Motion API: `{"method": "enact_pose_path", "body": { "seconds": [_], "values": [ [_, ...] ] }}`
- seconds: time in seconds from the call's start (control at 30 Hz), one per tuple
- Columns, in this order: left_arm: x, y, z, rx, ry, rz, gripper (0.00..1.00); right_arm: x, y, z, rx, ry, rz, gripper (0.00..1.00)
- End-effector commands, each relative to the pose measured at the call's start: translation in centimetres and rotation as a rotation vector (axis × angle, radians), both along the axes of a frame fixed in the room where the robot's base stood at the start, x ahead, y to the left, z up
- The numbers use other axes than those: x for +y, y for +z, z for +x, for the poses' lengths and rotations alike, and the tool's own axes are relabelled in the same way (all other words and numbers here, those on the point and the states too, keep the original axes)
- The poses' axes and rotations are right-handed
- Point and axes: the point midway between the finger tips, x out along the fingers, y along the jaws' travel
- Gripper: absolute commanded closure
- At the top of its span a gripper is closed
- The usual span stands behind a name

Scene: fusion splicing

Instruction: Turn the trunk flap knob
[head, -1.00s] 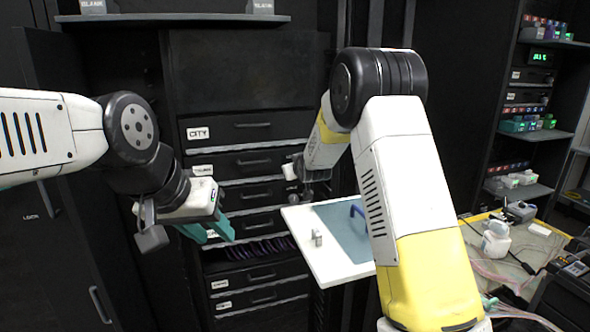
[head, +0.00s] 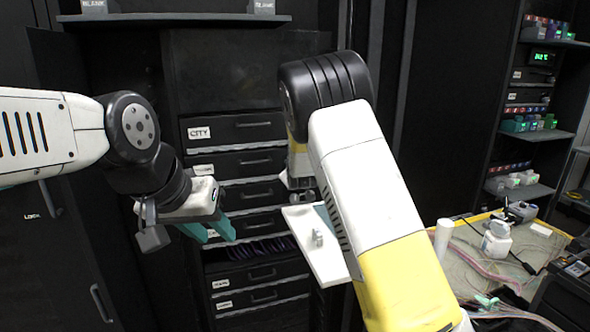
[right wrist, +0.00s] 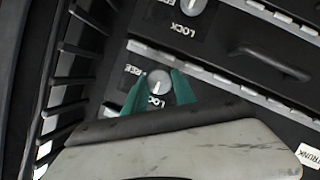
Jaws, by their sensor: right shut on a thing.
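In the right wrist view, a round silver knob (right wrist: 159,82) with a pale pointer line sits on a dark panel, with FREE and LOCK printed beside it. The two teal fingers of my right gripper (right wrist: 158,92) are shut on it, one on each side. A label reading TRUNK (right wrist: 308,157) shows at the lower right. In the head view, my right arm hides its fingers and the knob. My left gripper (head: 221,229) hangs open and empty in front of the drawers at the left.
A second LOCK knob (right wrist: 192,5) and a dark handle (right wrist: 262,62) are near the gripped knob. In the head view, a drawer cabinet (head: 240,128) stands behind the arms. A white board (head: 325,262) juts out in front of it. A cluttered workbench (head: 455,262) is at the right.

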Motion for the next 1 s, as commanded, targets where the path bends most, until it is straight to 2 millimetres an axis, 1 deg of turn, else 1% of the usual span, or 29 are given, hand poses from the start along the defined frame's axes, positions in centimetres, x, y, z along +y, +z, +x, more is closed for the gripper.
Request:
{"method": "enact_pose_path", "body": {
  "seconds": [0.17, 0.2, 0.3, 0.57, 0.67, 0.77, 1.0],
  "values": [
    [0.0, 0.0, 0.0, 0.0, 0.0, 0.0, 0.64, -0.1, -0.2, 0.0, 0.004, -0.001, -0.003, 1.0],
    [0.0, 0.0, 0.0, 0.0, 0.0, 0.0, 0.64, -0.1, -0.2, 0.0, 0.004, -0.001, -0.003, 0.64],
    [0.0, 0.0, 0.0, 0.0, 0.0, 0.0, 0.64, -0.1, -0.1, 0.0, 0.003, -0.001, -0.002, 0.46],
    [0.0, 0.0, 0.0, 0.0, 0.0, 0.0, 0.64, 0.0, -0.1, 0.0, 0.001, 0.0, 0.0, 0.46],
    [0.0, 0.0, 0.0, 0.0, 0.0, 0.0, 0.64, 0.0, 0.1, -0.3, 0.001, 0.0, 0.0, 0.46],
    [0.0, 0.0, 0.0, 0.0, 0.0, 0.0, 0.64, -0.1, 0.5, -1.4, 0.002, 0.001, 0.0, 0.46],
    [0.0, 0.0, 0.0, 0.0, 0.0, 0.0, 0.64, -0.4, 1.7, -5.4, 0.003, 0.002, 0.0, 0.46]
  ]
}}
